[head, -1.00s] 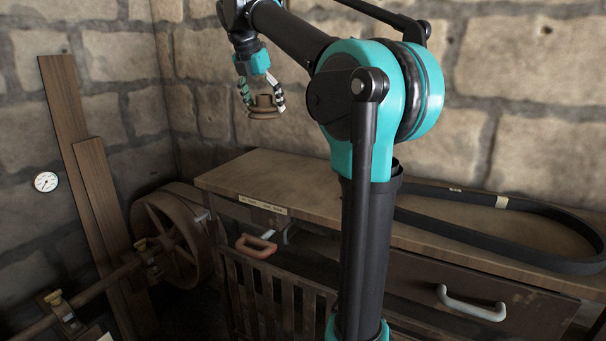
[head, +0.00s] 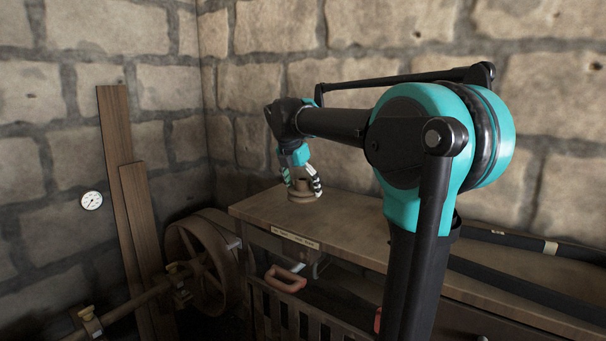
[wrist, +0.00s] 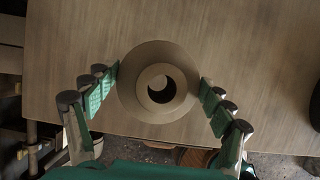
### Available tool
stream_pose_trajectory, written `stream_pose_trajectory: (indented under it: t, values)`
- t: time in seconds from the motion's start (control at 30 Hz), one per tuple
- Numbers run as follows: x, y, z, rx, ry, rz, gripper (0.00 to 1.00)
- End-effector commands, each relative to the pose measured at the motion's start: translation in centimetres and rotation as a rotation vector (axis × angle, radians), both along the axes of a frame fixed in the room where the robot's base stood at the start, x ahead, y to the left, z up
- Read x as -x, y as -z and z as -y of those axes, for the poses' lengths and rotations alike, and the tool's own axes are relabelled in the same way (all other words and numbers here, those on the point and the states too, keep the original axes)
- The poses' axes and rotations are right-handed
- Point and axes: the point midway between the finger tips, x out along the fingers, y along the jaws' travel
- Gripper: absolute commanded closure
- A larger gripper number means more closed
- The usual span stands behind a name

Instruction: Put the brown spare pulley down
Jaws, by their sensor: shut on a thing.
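The brown spare pulley (head: 303,190) is between the fingers of my gripper (head: 303,186), at the left end of the wooden bench top (head: 345,205). In the wrist view the pulley (wrist: 158,112) shows from above as a round flange with a raised hub and a central hole. The fingers of my gripper (wrist: 158,90) press on its left and right sides. The pulley is very low over the bench top, near its front edge; I cannot tell whether it touches the wood.
A black belt (head: 530,285) lies on the bench at the right. A large spoked wheel (head: 200,262) on a shaft stands left of the bench, with wooden planks (head: 130,190) against the wall. Bare bench top lies around the pulley. A red handle (head: 286,279) is below the bench edge.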

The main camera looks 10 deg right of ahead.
Motion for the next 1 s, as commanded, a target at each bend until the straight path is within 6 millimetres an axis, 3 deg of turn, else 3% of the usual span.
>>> stream_pose_trajectory:
  t: [0.27, 0.53, 0.9, 0.93, 1.0]
  values:
    - [0.0, 1.3, 0.0, 0.001, 0.0, 0.001, 0.78]
    - [0.0, 4.2, 0.0, 0.001, 0.0, 0.001, 0.78]
    - [0.0, 4.6, 0.0, 0.001, 0.0, 0.001, 0.78]
    - [0.0, 4.7, 0.0, 0.0, 0.0, 0.0, 0.17]
    - [0.0, 4.7, 0.0, 0.0, 0.0, 0.0, 0.08]
